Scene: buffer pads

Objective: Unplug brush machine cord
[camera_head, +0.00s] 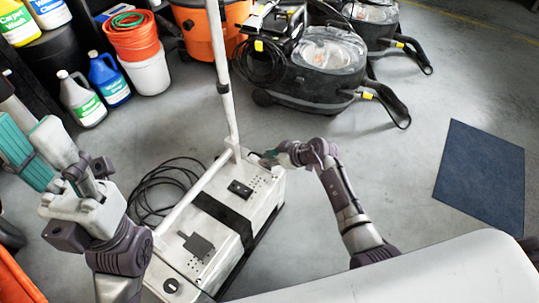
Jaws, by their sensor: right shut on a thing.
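The brush machine (262,208) is a long white box with a black band and black panels on top. A white pole stands up from its far end. Its black cord (150,184) lies in loose loops on the floor to its left. My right gripper (268,156) is at the machine's far right end, beside the pole base. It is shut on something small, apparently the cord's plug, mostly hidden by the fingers. My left gripper (72,150) is raised at the left, away from the machine; its finger gap is unclear.
Black vacuum machines (310,85) stand at the back, with an orange one (197,30) beside them. Bottles (108,78) and a white bucket (147,75) stand at the upper left. A dark blue mat (482,178) lies at right. The grey floor between is clear.

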